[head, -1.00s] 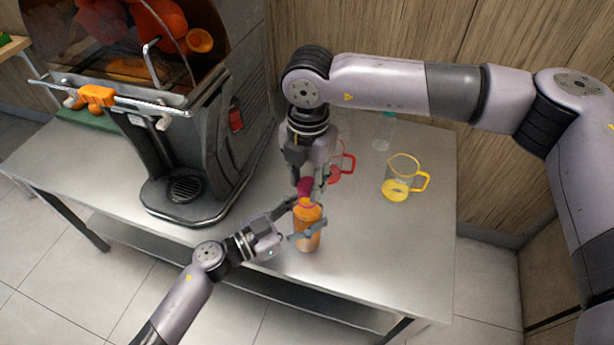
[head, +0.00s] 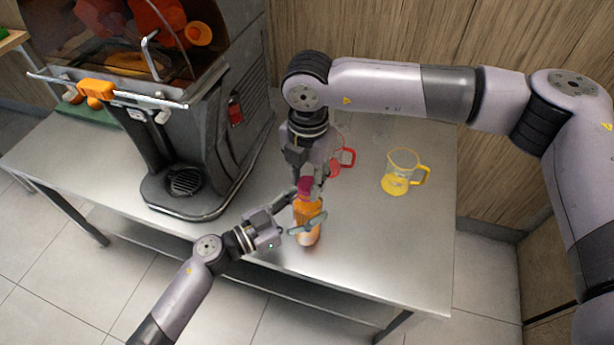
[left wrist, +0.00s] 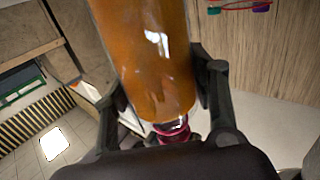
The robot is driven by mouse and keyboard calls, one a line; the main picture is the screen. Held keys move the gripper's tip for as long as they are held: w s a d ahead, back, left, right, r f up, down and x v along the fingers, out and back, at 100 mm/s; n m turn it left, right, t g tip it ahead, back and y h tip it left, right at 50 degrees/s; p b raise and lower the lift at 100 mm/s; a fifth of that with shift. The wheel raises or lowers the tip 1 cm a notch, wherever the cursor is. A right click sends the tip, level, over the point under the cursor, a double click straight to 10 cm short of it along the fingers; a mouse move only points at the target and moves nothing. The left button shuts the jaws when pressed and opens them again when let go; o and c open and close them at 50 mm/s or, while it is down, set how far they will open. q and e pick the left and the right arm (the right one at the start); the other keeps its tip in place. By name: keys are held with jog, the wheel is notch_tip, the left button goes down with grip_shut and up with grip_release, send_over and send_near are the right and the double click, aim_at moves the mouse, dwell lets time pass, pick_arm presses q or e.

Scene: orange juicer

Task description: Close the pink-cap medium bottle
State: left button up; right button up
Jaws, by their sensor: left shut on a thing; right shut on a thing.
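The bottle (head: 307,218) of orange juice stands about upright near the front edge of the steel table. My left gripper (head: 300,213) is shut around the bottle's body from the left. The left wrist view shows the juice-filled bottle (left wrist: 150,60) between both fingers. The pink cap (head: 304,187) is at the top of the bottle. My right gripper (head: 311,180) comes from above and is shut on the cap. Some pink (left wrist: 176,134) also shows at the bottle's end in the left wrist view. The gripper hides part of the cap, and I cannot tell whether it is fully seated.
A juicer machine (head: 215,135) stands on the left of the steel table (head: 390,250). A jug with a red handle (head: 345,158) is just behind my right gripper. A jug with a yellow rim (head: 402,175) stands to the right. The table's front right is clear.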

jog(key=shift+f, duration=0.6)
jog(key=m, duration=0.6)
jog(key=shift+m, duration=0.4)
jog(key=m, duration=0.4)
jog(key=shift+a+f+m, duration=0.1)
jog(key=shift+a+m, duration=0.05)
jog(key=shift+m, duration=0.25)
jog(key=shift+w+m, duration=0.1)
jog(key=shift+m, duration=0.5)
jog(key=o, duration=0.7)
jog(key=shift+c, duration=0.2)
